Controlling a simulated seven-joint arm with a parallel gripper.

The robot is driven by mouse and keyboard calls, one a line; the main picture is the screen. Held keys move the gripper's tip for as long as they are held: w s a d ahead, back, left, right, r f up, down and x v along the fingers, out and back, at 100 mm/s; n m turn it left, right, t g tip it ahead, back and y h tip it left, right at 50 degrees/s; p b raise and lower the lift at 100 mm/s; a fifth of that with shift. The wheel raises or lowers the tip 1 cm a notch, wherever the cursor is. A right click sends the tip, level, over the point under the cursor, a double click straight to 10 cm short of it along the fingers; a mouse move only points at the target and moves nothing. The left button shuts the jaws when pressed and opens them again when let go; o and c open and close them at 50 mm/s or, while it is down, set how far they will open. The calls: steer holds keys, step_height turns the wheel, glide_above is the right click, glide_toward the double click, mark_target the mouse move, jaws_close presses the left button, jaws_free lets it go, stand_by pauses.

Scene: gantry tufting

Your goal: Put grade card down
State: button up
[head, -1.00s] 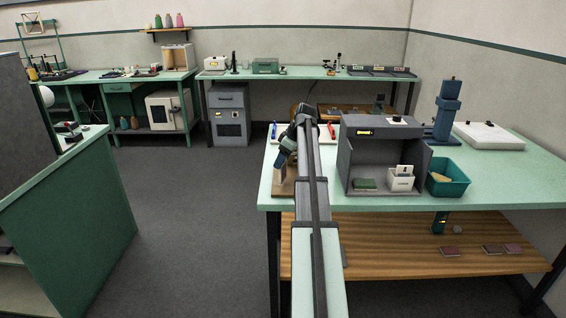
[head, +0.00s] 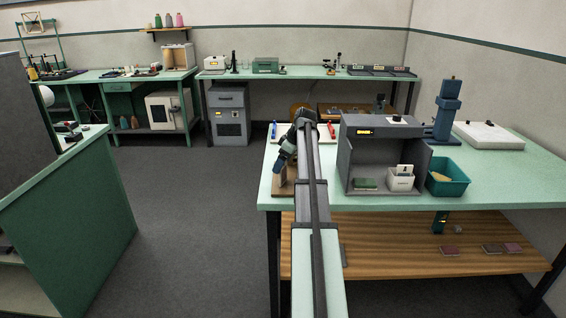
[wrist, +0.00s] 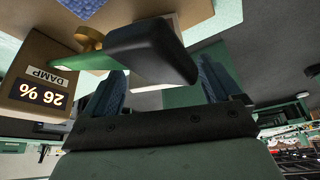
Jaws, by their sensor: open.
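My gripper (head: 280,181) is at the left end of the green bench, low over a brown wooden board or block (head: 283,190). In the wrist view its two blue fingers stand apart with a gap between them, and my gripper (wrist: 162,82) is open. A dark rounded handle-like part (wrist: 150,50) lies across the view just beyond the fingers; I cannot tell whether it touches them. A pale card (head: 403,168) stands upright in a white box (head: 400,183) inside the grey booth. I cannot tell whether it is the grade card. No card shows between the fingers.
The grey booth (head: 350,152) stands right of my arm, with a green block (head: 364,184) inside. A teal bin (head: 447,189) is beside it. The bench's right front is clear.

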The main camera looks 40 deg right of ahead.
steer(key=shift+r, duration=0.1)
steer(key=v, duration=1.2)
